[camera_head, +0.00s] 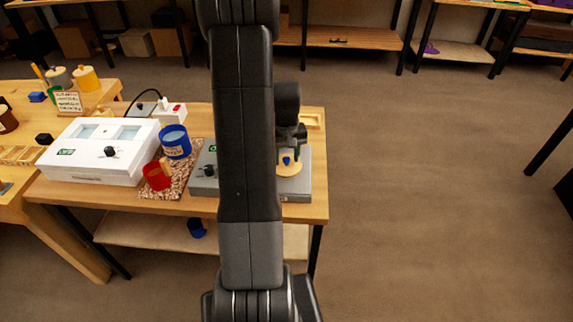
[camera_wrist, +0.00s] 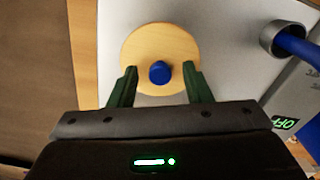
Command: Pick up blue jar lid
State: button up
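The blue jar lid is a round, pale wooden disc (camera_wrist: 160,40) with a blue knob (camera_wrist: 159,72) at its centre. In the head view the lid (camera_head: 288,168) lies on the right part of a grey appliance (camera_head: 304,186) on the bench. My gripper (camera_wrist: 160,69) is open, with its two dark green fingers apart. In the wrist view the fingers overlap the disc's near edge, one on each side of the knob. I cannot tell their height above the disc. In the head view my arm hides the middle of the appliance and most of my gripper.
A blue jar (camera_head: 175,142) and a red jar (camera_head: 157,176) stand left of my arm on a speckled mat (camera_head: 186,178). A white box (camera_head: 98,155) stands further left. In the wrist view a metal ring with a blue handle (camera_wrist: 298,45) is right of the lid.

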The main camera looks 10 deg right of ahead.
grip_shut()
jog(key=shift+r, duration=0.1)
